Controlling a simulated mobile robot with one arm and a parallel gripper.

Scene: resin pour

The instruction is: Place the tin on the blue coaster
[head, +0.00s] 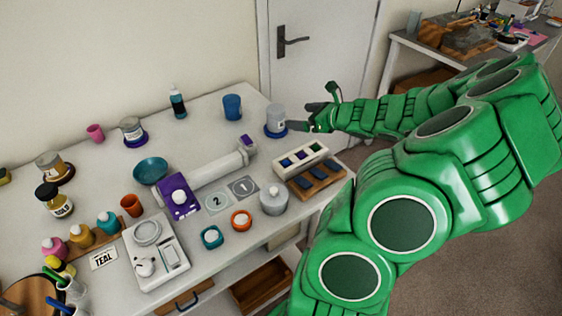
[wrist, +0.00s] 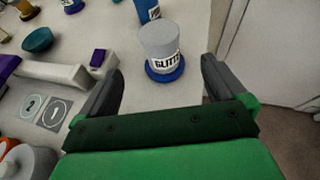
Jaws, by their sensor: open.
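A grey-white tin (head: 276,114) with a "GLITT…" label stands upright on a round blue coaster (head: 267,133) near the back right of the table. In the wrist view the tin (wrist: 160,42) and the blue coaster (wrist: 164,75) show ahead of the jaws, with the tin's base resting within the coaster's rim. My gripper (head: 302,117) is just right of the tin in the head view. Its two fingers are spread apart and nothing is held between them; the wrist view shows a gap between each finger and the tin.
A blue cup (head: 232,107) stands left of the tin. Another tin (head: 131,127) stands on a purple-blue base farther left. A white tube (head: 215,168) and a rack (head: 300,159) lie nearer. The door (head: 318,50) is behind the table's right end.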

